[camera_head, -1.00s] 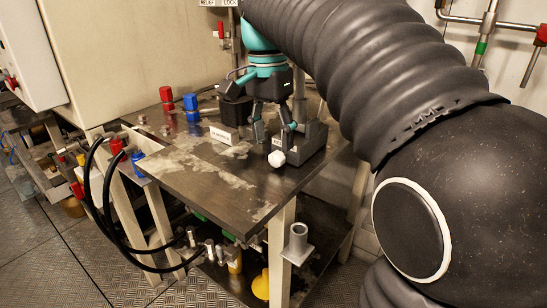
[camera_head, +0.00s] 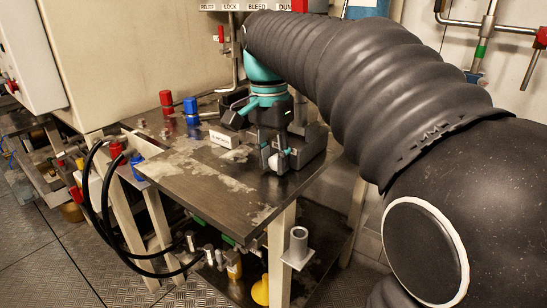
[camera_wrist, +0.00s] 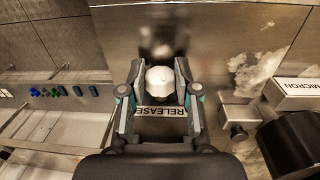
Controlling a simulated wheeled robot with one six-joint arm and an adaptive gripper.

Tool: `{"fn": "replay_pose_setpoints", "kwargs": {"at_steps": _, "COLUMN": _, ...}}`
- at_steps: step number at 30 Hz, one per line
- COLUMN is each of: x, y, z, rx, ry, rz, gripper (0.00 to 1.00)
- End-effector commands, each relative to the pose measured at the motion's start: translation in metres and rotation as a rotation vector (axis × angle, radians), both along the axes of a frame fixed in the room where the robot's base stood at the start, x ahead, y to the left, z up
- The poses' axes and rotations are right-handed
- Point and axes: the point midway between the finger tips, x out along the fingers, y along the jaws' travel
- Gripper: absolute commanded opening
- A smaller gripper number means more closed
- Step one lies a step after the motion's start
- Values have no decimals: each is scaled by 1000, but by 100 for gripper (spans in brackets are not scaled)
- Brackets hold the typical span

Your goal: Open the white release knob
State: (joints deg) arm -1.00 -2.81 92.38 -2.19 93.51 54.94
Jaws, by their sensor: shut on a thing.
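The white release knob (camera_wrist: 160,82) sits between the two fingers of my gripper (camera_wrist: 160,88) in the wrist view. The fingers are shut on it from both sides. A white RELEASE label (camera_wrist: 161,111) shows upside down just below the knob, between the fingers. In the head view my gripper (camera_head: 274,157) is down at the dark block on the metal bench top (camera_head: 200,182). The fingers partly hide the knob there.
A small white labelled block (camera_head: 224,139) stands left of my gripper. Red (camera_head: 166,98) and blue (camera_head: 190,104) fittings stand farther back left. Black hoses (camera_head: 91,205) loop off the bench's left side. The front of the bench top is clear.

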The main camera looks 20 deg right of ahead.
Motion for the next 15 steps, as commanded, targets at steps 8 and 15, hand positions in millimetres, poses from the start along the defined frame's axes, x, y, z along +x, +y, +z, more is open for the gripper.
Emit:
{"fn": "replay_pose_setpoints", "kwargs": {"at_steps": 8, "x": 2, "y": 2, "z": 3, "rx": -55, "ry": 83, "rz": 3, "gripper": 0}}
{"fn": "replay_pose_setpoints", "kwargs": {"at_steps": 15, "x": 2, "y": 1, "z": -1, "rx": -81, "ry": 114, "rz": 0, "gripper": 0}}
